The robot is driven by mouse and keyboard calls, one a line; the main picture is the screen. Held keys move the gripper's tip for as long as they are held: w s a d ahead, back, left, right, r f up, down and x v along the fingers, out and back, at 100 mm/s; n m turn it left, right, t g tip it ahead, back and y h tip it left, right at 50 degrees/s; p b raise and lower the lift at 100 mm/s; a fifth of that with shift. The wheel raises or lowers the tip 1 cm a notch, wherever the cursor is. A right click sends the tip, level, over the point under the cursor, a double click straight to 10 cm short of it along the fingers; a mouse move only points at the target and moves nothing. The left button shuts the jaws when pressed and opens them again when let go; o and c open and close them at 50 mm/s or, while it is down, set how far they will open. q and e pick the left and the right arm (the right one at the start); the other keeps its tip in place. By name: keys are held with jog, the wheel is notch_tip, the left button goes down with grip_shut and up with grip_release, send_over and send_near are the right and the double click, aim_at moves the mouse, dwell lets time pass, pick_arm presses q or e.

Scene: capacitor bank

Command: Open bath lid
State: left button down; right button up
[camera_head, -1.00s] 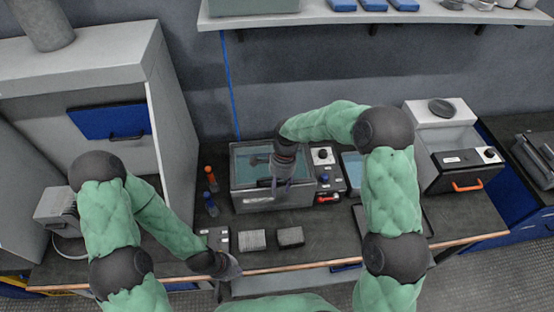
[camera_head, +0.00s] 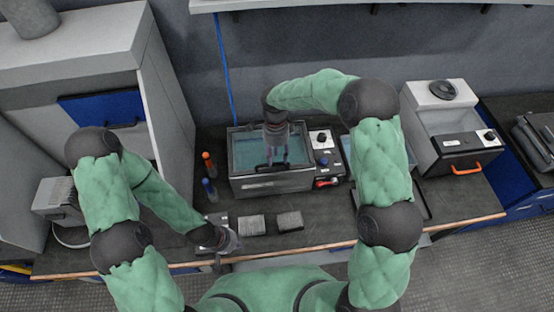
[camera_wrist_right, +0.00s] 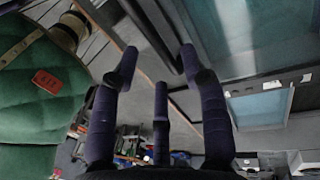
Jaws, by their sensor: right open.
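The bath (camera_head: 268,184) is a grey metal box on the bench, with a see-through teal lid (camera_head: 246,150) that looks closed across its top. A dark handle bar runs along the lid's front side; it shows in the right wrist view (camera_wrist_right: 152,36). My right gripper (camera_head: 274,160) points down over the front of the lid at the handle. Its fingers (camera_wrist_right: 158,55) are open, with the bar close to their tips; I cannot tell whether they touch it. My left gripper (camera_head: 226,246) hangs at the bench's front edge, away from the bath; its fingers are too small to read.
A control panel with knobs and a red switch (camera_head: 327,183) adjoins the bath on the right. Orange and blue bottles (camera_head: 209,188) stand left of it. Two grey blocks (camera_head: 289,221) lie in front. A box with an orange handle (camera_head: 466,168) stands at the right.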

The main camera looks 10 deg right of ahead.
jog(key=shift+s+f, duration=0.25)
jog(key=shift+f, duration=0.9)
grip_shut()
jog(key=shift+r, duration=0.15)
